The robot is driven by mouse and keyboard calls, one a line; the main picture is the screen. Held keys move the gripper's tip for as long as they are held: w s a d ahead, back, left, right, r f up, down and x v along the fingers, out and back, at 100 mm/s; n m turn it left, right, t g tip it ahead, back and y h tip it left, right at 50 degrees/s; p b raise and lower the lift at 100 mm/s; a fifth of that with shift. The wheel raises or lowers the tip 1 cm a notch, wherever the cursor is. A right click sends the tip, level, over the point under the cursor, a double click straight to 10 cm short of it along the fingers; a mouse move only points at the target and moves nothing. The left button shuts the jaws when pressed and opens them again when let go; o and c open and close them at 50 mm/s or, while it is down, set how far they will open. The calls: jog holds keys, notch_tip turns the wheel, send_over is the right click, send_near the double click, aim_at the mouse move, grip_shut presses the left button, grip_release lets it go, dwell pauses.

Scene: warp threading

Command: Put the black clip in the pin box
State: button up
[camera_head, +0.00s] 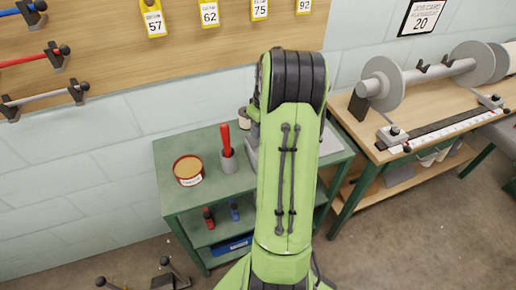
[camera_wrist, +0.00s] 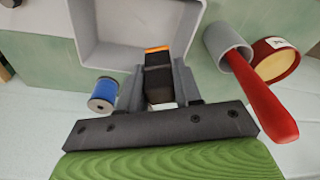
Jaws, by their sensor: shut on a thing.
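My gripper (camera_wrist: 158,75) is shut on the black clip (camera_wrist: 158,82), a dark block with an orange edge at its far end. In the wrist view the clip's tip overlaps the near side of a light grey open box (camera_wrist: 84,45), which looks like the pin box. I cannot tell how high the clip is above it. The part of the box floor that shows looks empty. In the head view my arm hides the gripper and the clip, and only edges of the grey box (camera_head: 329,143) show.
On the green bench (camera_head: 185,214), a grey cup (camera_head: 228,162) holds a red-handled tool (camera_head: 225,138), with a round tin (camera_head: 188,170) to its left. A blue spool (camera_wrist: 103,95) stands beside the box. A wooden table (camera_head: 435,105) with a roller is at right.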

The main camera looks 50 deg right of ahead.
jog(key=f, duration=0.3)
jog(key=f+b, duration=0.1)
jog(key=f, duration=0.2)
jog(key=f+b, duration=0.1)
jog(key=f, duration=0.2)
jog(key=shift+s+f, duration=0.1)
jog(key=shift+s, duration=0.25)
jog(key=shift+f+b, duration=0.2)
jog(key=shift+b, duration=0.15)
jog(key=o, duration=0.7)
jog(key=shift+r, duration=0.1)
